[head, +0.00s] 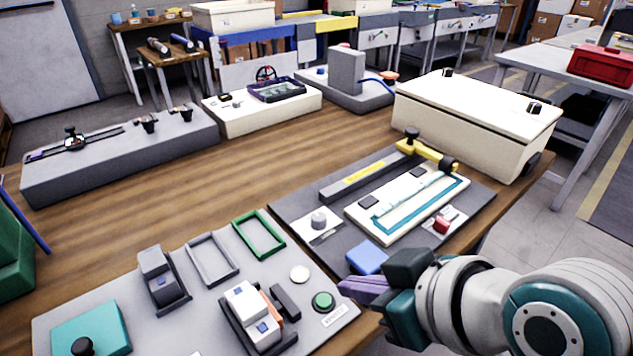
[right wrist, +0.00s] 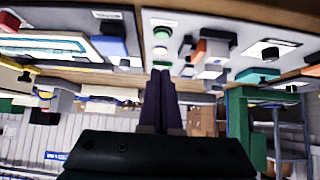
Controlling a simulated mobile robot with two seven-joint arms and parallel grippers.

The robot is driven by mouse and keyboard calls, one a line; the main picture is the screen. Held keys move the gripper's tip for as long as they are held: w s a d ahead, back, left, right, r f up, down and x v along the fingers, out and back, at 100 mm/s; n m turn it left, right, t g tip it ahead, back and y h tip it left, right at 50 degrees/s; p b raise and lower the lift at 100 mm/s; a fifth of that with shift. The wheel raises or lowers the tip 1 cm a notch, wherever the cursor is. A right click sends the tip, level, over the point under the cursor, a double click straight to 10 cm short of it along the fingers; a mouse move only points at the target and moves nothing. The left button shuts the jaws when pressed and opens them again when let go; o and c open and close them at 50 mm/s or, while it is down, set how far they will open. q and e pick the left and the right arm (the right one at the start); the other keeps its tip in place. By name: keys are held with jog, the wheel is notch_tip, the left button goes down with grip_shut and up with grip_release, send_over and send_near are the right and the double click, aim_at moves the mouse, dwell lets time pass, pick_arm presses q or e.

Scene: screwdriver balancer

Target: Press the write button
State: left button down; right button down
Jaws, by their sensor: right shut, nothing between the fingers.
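A round green button (head: 322,301) sits at the right front corner of a grey board, with a small white label (head: 334,318) in front of it; the lettering is too small to read. My right gripper (head: 347,287) reaches in from the right. Its purple fingers are shut and empty, close to the button's right side and apparently above it; I cannot tell the exact gap. The button's top is uncovered in the head view. In the right wrist view the shut fingers (right wrist: 160,75) point toward the board. My left gripper is not in view.
The grey board (head: 215,313) also carries a white disc (head: 299,274), a white block device (head: 250,312) and a green frame (head: 258,234). A dark mat beside it holds a blue block (head: 366,258) and a red button (head: 441,224). A cream box (head: 476,115) stands behind.

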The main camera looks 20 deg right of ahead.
jog(key=shift+p+v, duration=0.3)
jog(key=shift+v, duration=1.5)
jog(key=shift+r, duration=0.1)
jog(key=s+d+r+m+g+h+p, duration=0.1)
jog(key=s+d+r+g+p, duration=0.1)
jog(key=s+r, duration=0.3)
jog(key=s+d+r+m+g+h+p, duration=0.1)
jog(key=s+d+r+g+h+p, duration=0.15)
jog(key=s, duration=0.55)
notch_tip(320, 180, up, 38)
jog(key=p, duration=3.8)
jog(key=shift+a, duration=0.15)
jog(key=shift+s+g+y, duration=0.15)
jog(key=shift+g+y, duration=0.1)
